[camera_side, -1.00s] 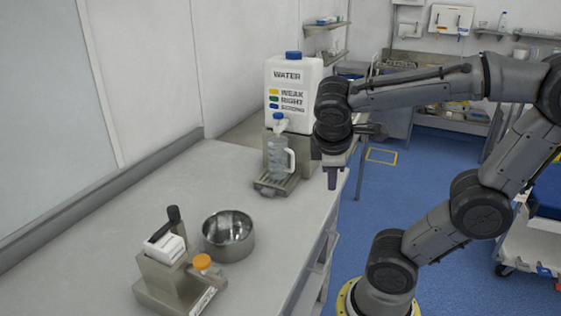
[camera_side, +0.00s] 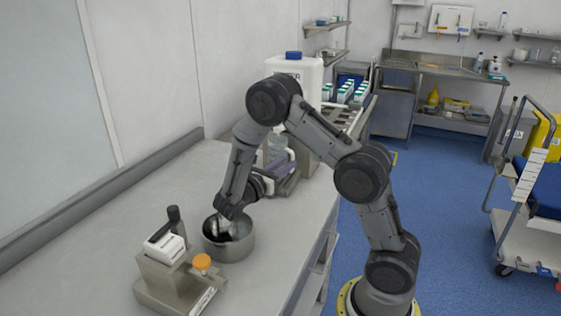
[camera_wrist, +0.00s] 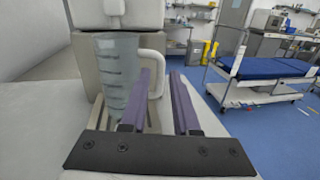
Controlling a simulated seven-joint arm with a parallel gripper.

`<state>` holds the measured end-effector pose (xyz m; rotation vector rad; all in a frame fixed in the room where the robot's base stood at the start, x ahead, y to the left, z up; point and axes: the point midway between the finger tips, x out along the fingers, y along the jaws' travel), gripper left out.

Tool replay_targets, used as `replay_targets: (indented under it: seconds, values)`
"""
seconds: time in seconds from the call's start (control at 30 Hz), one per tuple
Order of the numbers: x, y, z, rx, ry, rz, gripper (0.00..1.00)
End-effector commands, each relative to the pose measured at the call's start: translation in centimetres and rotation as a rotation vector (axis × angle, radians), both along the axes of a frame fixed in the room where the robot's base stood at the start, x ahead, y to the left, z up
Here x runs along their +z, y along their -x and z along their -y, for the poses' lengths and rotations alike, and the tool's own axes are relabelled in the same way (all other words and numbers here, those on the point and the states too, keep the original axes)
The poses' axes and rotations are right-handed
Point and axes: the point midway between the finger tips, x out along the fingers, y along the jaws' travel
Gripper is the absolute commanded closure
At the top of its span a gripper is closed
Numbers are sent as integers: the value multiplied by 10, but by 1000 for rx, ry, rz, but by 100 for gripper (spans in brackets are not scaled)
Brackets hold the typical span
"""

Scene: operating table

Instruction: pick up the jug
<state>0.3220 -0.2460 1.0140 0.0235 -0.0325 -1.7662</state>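The jug (camera_wrist: 117,70) is clear and ribbed with a white handle on its right side. In the wrist view it stands upright ahead and left of my gripper (camera_wrist: 161,73). My purple fingers are apart, with a gap between them. The handle's upright part shows between the fingertips, the left finger overlapping its lower end. I cannot tell whether the fingers touch it. In the side view the jug (camera_side: 277,146) is mostly hidden behind my arm, and my gripper (camera_side: 287,165) points toward it, low over the bench.
The white water container (camera_side: 309,72) stands behind the jug. A metal device with an orange cap (camera_side: 202,261) is at the front. The bench's left part is clear.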

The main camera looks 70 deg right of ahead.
Motion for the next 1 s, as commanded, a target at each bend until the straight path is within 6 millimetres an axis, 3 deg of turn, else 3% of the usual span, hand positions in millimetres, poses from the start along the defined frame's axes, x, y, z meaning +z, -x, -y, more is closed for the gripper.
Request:
replay_targets:
  seconds: [0.57,0.87,0.9,1.0]
  values:
    - [0,14,66,-6,-1,1,71]
    - [0,15,71,-2,-2,1,71]
    - [0,15,71,-2,-2,1,72]
    - [0,15,71,-2,-2,1,90]
